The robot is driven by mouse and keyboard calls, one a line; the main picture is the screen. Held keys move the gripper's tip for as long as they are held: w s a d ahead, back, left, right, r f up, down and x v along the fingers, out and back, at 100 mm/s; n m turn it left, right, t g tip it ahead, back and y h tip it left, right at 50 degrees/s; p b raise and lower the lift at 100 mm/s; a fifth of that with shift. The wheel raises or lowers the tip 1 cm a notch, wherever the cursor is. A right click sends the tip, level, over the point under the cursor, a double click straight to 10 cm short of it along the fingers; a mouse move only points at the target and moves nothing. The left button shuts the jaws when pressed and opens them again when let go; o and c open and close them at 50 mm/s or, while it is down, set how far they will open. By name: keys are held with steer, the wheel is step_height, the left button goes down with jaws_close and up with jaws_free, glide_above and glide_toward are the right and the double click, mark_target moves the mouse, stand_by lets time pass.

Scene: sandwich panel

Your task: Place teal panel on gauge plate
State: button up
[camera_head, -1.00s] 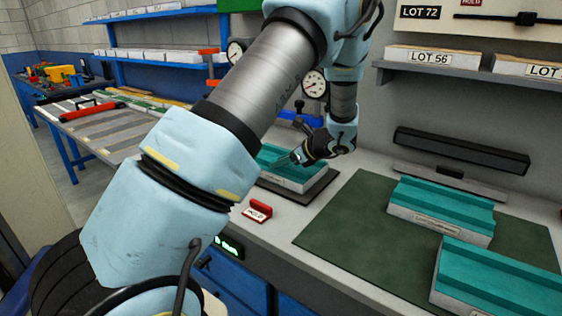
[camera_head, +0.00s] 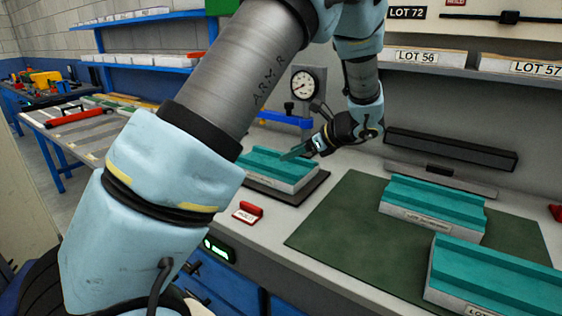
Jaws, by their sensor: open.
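A teal panel (camera_head: 278,167) with a pale base lies flat on the dark gauge plate (camera_head: 311,191), beside the dial gauge (camera_head: 308,82). My gripper (camera_head: 290,153) is just above and behind the panel's right part, fingers pointing left. It is open, and no panel is between the fingers as far as I can see; whether the fingertips touch the panel is hard to tell. Two more teal panels, one farther (camera_head: 433,201) and one nearer (camera_head: 498,274), lie on the green mat (camera_head: 325,237) at the right.
A small red block with a label (camera_head: 248,212) stands at the counter's front edge. A black bar (camera_head: 450,150) runs along the wall behind the mat. Shelves with LOT boxes (camera_head: 415,55) hang above. The mat's left half is clear.

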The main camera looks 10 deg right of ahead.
steer(key=shift+v, duration=1.25)
steer(key=s+a+f+n+g+h, duration=0.1)
steer(key=s+a+n+g+h, duration=0.1)
steer(key=s+a+n, duration=0.3)
steer(key=s+a+f+n+g+h, duration=0.1)
steer(key=s+a+n, duration=0.4)
steer(key=a+n, duration=0.7)
steer(key=s+a+f+n+g+h, duration=0.1)
steer(key=s+a+n+g+h, duration=0.2)
steer(key=a+n, duration=0.6)
steer(key=shift+s+a+f+g+h, duration=0.3)
steer(key=shift+s+a+g+h, duration=0.1)
steer(key=shift+s+a+h, duration=0.45)
